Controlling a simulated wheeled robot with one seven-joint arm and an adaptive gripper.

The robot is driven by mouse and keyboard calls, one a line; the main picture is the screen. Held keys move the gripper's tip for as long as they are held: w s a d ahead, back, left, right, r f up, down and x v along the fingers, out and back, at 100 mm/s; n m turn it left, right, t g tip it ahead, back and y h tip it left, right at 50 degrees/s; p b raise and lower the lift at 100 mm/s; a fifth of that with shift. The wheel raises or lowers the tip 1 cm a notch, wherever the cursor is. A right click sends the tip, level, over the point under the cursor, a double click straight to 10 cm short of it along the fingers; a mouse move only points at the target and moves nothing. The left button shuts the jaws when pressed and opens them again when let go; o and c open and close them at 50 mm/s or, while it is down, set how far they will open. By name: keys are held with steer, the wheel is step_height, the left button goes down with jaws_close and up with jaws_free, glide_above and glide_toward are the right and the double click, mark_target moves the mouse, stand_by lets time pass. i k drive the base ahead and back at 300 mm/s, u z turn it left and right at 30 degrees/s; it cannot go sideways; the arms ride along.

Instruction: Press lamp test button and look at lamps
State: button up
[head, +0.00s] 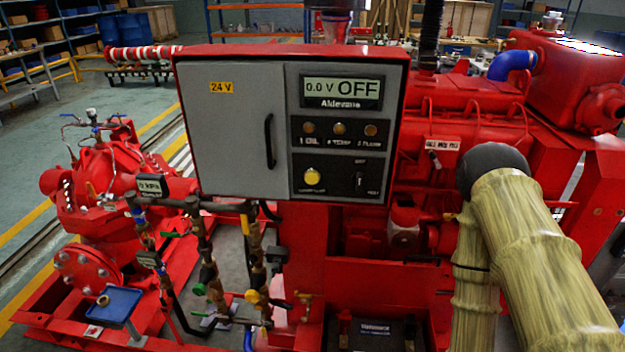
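A control panel (235,140) with a grey door in a red housing stands in the middle of the head view. On its right side is a display (341,90) reading "0.0 V OFF". Below it sit three small lamps in a row: left lamp (308,128), middle lamp (339,129) and right lamp (371,130). They look dull amber, and I cannot tell clearly whether any is lit. A round yellow button (312,177) sits lower left, uncovered, with nothing touching it. My arm, in a tan sleeve, is at the right, apart from the panel. My gripper is out of view.
A small toggle switch (360,180) is right of the button, and a black handle (270,141) is on the door. Pipes and valves (210,270) stand below the panel. A red pump (100,190) is at left, and the red engine (460,120) is behind at right.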

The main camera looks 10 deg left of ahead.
mark_target(311, 177)
steer(key=z, duration=0.85)
steer(key=k, duration=0.6)
steer(key=u, duration=0.85)
